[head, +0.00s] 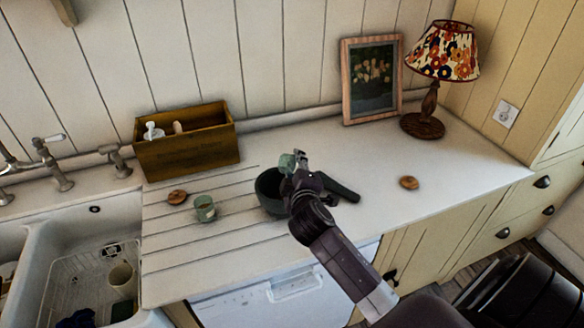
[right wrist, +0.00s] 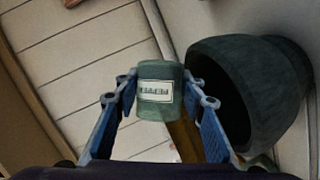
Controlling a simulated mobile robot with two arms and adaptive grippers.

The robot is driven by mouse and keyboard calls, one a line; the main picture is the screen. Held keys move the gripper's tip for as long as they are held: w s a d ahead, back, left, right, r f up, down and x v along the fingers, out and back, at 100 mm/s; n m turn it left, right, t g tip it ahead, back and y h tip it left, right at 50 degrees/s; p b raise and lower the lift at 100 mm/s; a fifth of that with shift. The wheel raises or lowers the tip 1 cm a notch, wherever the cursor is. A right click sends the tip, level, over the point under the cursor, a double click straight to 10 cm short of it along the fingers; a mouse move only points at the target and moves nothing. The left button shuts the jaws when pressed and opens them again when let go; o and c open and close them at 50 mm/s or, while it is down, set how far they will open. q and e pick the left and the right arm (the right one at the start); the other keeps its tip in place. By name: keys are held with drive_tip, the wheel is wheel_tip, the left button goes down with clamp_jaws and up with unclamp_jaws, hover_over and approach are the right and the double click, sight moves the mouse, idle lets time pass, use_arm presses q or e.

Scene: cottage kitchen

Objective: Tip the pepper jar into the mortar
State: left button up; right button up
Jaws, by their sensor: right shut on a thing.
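The pepper jar (right wrist: 155,108) is a small green jar with a pale label, its lettering too blurred to read for sure. My right gripper (right wrist: 158,84) is shut on it, with a blue finger on each side. In the head view the jar (head: 287,162) is held above the back rim of the mortar. The dark green mortar (head: 268,188) stands on the counter, partly behind my right gripper (head: 297,166). The mortar (right wrist: 265,75) is right beside the jar in the right wrist view. I cannot tell the jar's exact tilt or see the mortar's bottom. My left gripper is not in view.
A dark pestle (head: 342,188) lies right of the mortar. A second green jar (head: 205,209) stands to the left. Round wooden lids lie at left (head: 177,197) and right (head: 409,182). A wooden box (head: 190,150), picture frame (head: 346,85) and lamp (head: 430,95) stand behind. The sink (head: 30,255) is left.

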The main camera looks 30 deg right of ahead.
drive_tip(key=shift+s+a+n+b, duration=0.1)
drive_tip(key=shift+s+n+b, duration=0.05)
drive_tip(key=shift+n+b, duration=0.2)
drive_tip(key=shift+n+h+b, duration=0.4)
drive_tip(key=shift+n+b, duration=0.05)
drive_tip(key=shift+b, duration=0.3)
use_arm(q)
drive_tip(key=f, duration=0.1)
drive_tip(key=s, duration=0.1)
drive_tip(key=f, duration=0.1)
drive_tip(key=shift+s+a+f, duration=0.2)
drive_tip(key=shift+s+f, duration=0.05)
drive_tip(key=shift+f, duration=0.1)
use_arm(e)
drive_tip(key=shift+f, duration=0.1)
use_arm(q)
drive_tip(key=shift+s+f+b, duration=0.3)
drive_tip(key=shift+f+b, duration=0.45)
drive_tip(key=shift+b, duration=0.05)
use_arm(e)
drive_tip(key=shift+a+f+n+t+h, duration=0.15)
drive_tip(key=shift+n+t+h, duration=0.15)
drive_tip(key=shift+n+t, duration=0.15)
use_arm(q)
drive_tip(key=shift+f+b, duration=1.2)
use_arm(e)
drive_tip(key=shift+a+f+n+t+h, duration=0.2)
drive_tip(key=shift+n+t+h, duration=0.1)
drive_tip(key=shift+n, duration=0.65)
